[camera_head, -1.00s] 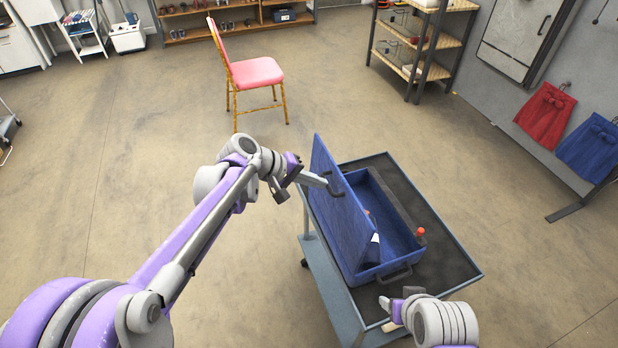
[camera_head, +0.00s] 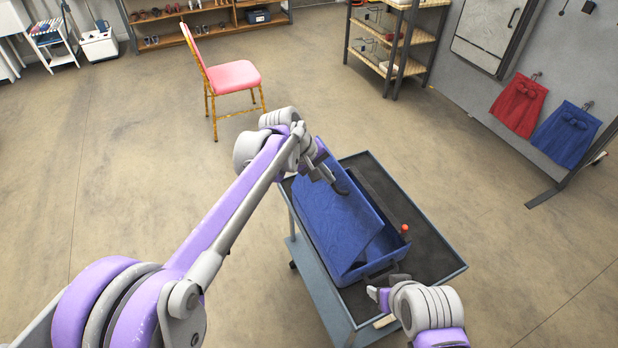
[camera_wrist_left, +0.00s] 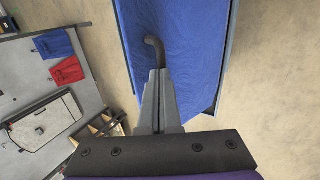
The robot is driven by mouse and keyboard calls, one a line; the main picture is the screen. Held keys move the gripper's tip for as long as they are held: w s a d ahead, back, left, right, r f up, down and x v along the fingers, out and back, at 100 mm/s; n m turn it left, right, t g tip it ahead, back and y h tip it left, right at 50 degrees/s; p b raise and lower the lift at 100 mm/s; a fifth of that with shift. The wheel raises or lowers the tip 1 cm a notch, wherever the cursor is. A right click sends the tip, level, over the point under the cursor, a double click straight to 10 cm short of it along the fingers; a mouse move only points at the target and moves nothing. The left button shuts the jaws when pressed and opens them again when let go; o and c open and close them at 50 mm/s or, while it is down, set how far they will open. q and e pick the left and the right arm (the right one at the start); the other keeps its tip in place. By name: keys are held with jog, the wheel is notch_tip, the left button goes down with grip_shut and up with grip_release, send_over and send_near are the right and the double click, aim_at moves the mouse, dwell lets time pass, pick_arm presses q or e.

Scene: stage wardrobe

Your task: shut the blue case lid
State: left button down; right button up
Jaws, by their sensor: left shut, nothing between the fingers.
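The blue case (camera_head: 381,262) stands on a grey cart (camera_head: 440,260) with a dark top. Its blue lid (camera_head: 332,222) is tilted partly down over the case, with a gap at the right side. My left gripper (camera_head: 343,189) is shut and empty at the lid's far upper edge. In the left wrist view the shut fingers (camera_wrist_left: 155,72) lie against or just over the blue lid (camera_wrist_left: 190,50); contact is hard to tell. My right gripper (camera_head: 374,293) is near the case's front end, by its dark handle (camera_head: 398,281); its finger opening is unclear.
An orange-red ball-topped item (camera_head: 404,229) stands by the case's right side. A pink chair (camera_head: 232,77) is beyond the cart. Shelves (camera_head: 400,40) and hanging red and blue skirts (camera_head: 566,135) are at the right. The floor around the cart is clear.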

pick_arm(q)
jog(key=shift+w+d+f+g+y+b, duration=0.25)
jog(key=shift+w+d+f, duration=0.85)
jog(key=shift+d+f, duration=1.55)
jog(key=shift+w+d+f+g+y+b, duration=0.1)
jog(key=shift+w+d+f+y+b, duration=0.3)
jog(key=shift+w+d+f, duration=1.45)
jog(key=shift+w+d+f+g+y+b, duration=0.15)
jog(key=shift+w+d+f+y+b, duration=0.2)
jog(key=shift+d+f, duration=3)
pick_arm(e)
jog(key=shift+f, duration=1.35)
pick_arm(q)
jog(key=shift+r, duration=0.1)
pick_arm(e)
jog(key=shift+f, duration=0.1)
